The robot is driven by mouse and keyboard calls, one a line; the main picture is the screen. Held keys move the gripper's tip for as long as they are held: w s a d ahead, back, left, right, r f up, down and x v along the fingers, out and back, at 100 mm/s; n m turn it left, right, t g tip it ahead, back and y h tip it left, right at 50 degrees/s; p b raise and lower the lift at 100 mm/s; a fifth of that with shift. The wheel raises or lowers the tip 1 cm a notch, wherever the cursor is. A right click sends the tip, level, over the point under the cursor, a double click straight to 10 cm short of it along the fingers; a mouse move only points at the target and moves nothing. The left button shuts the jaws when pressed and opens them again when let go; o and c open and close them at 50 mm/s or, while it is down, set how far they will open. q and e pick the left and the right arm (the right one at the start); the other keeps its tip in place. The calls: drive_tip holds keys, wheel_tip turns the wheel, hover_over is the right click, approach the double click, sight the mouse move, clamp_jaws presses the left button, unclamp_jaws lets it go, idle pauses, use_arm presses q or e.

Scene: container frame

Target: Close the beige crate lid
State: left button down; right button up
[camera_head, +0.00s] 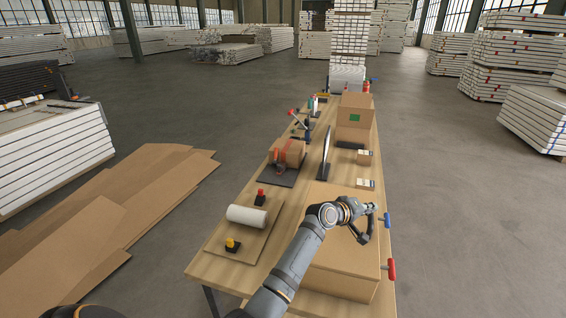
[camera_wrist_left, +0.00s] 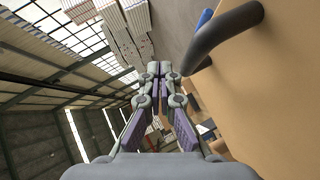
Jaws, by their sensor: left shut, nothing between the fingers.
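The beige crate (camera_head: 340,284) stands at the near right end of the long wooden table. Its flat beige top, which looks like the lid (camera_head: 325,197), lies about level; my arm covers part of it, and I cannot tell whether a gap remains at the edge. My left gripper (camera_head: 366,236) is over the right part of the crate top, its fingers partly hidden by its own links. In the left wrist view the fingertips (camera_wrist_left: 160,69) are together and empty. A beige surface (camera_wrist_left: 288,95) fills the right of that view, close beside the fingers. My right gripper is not in view.
A blue handle (camera_head: 385,220) and a red handle (camera_head: 391,269) stick out at the table's right edge. A taller cardboard box (camera_head: 354,112) is farther back.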

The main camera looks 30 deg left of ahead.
use_arm(q)
drive_tip(key=shift+w+d+f, duration=0.15)
drive_tip(key=shift+d+f, duration=0.2)
drive_tip(key=shift+f, duration=0.4)
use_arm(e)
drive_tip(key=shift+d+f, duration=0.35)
use_arm(q)
wheel_tip(320, 180, up, 4)
drive_tip(key=p, duration=0.3)
drive_tip(key=shift+w+a+r, duration=0.15)
drive_tip(key=s+r+b, duration=0.1)
drive_tip(key=s+r, duration=0.5)
drive_tip(key=s, duration=0.1)
drive_tip(key=shift+s+r+b, duration=0.3)
drive_tip(key=shift+r+b, duration=0.05)
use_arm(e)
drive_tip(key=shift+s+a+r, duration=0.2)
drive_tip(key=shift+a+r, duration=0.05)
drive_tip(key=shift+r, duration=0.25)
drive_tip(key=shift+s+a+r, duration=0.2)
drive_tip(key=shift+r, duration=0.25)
